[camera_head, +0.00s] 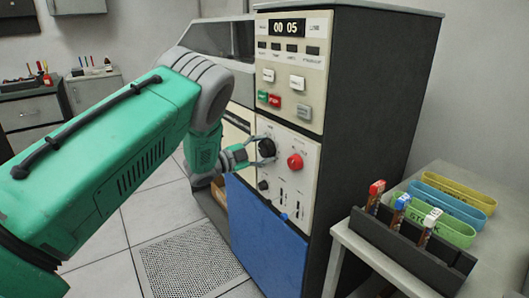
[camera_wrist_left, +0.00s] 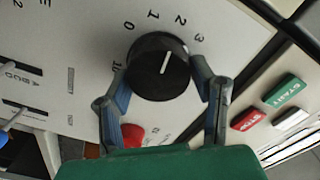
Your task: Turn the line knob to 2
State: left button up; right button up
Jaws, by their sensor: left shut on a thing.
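The line knob (camera_wrist_left: 150,80) is a round black dial on a cream panel, with the numbers 0, 1, 2 and 3 around it. Its white pointer line points up and slightly right in the left wrist view, between 1 and 2. In the head view the black knob (camera_head: 267,147) is beside a red knob (camera_head: 295,161). My left gripper (camera_head: 262,150) is at the panel, with one finger on each side of the black knob. In the left wrist view my left gripper (camera_wrist_left: 160,86) is shut on its sides. My right gripper is not in view.
The cabinet display (camera_head: 287,28) reads 00 05. Green and red buttons (camera_head: 274,100) sit above the knob, sliders and small knobs below it. The red knob (camera_wrist_left: 132,134) is close to a finger. A table at right holds a dark rack (camera_head: 400,262) and coloured trays (camera_head: 458,193).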

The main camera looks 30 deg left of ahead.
pick_arm(q)
jog(key=shift+s+f+m, duration=0.1)
jog(key=shift+f+m, duration=0.2)
jog(key=shift+m, duration=0.3)
jog(key=o, duration=1.2)
jog(key=shift+c, duration=0.2)
jog(key=v, duration=1.2)
jog(key=shift+a+f, duration=0.1)
jog(key=shift+a, duration=0.05)
